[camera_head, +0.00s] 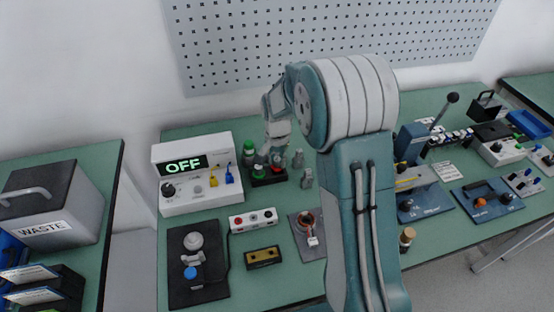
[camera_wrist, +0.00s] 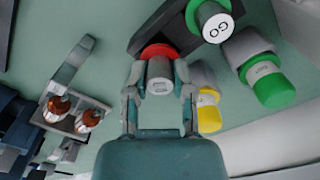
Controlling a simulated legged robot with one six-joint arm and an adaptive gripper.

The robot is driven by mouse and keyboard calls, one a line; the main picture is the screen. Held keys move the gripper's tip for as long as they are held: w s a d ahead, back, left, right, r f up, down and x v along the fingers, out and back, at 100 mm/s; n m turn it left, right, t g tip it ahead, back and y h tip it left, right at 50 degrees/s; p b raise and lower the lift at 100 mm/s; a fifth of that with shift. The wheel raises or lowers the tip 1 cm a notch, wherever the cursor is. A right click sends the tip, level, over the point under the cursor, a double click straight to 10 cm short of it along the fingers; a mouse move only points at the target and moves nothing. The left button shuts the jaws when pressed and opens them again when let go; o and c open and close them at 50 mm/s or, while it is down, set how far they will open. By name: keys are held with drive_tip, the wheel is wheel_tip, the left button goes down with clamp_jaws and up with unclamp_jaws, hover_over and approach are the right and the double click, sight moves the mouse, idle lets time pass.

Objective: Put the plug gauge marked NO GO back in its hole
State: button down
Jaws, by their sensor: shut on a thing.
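In the wrist view my gripper (camera_wrist: 160,92) is shut on a short grey plug gauge (camera_wrist: 159,72) with a red collar. The small marking on its end is too blurred to read. A black gauge block (camera_wrist: 150,32) is just beyond it; whether the held gauge is in a hole or above the block I cannot tell. A second gauge marked GO (camera_wrist: 214,24), with a green collar, stands at the block. In the head view my gripper (camera_head: 277,152) reaches down over the dark block (camera_head: 268,181), and partly hides the gauges.
Close beside the block are a green-ended cylinder (camera_wrist: 268,84) and a yellow-ended one (camera_wrist: 208,112). A white box reading OFF (camera_head: 200,200) stands to the left.

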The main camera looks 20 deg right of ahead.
drive_tip(key=shift+f, duration=0.3)
drive_tip(key=shift+f, duration=0.15)
drive_tip(key=shift+f, duration=0.35)
drive_tip(key=shift+c, duration=2)
unclamp_jaws()
drive_tip(key=shift+r, duration=0.1)
wheel_tip(320, 180, up, 12)
drive_tip(key=shift+f, duration=0.15)
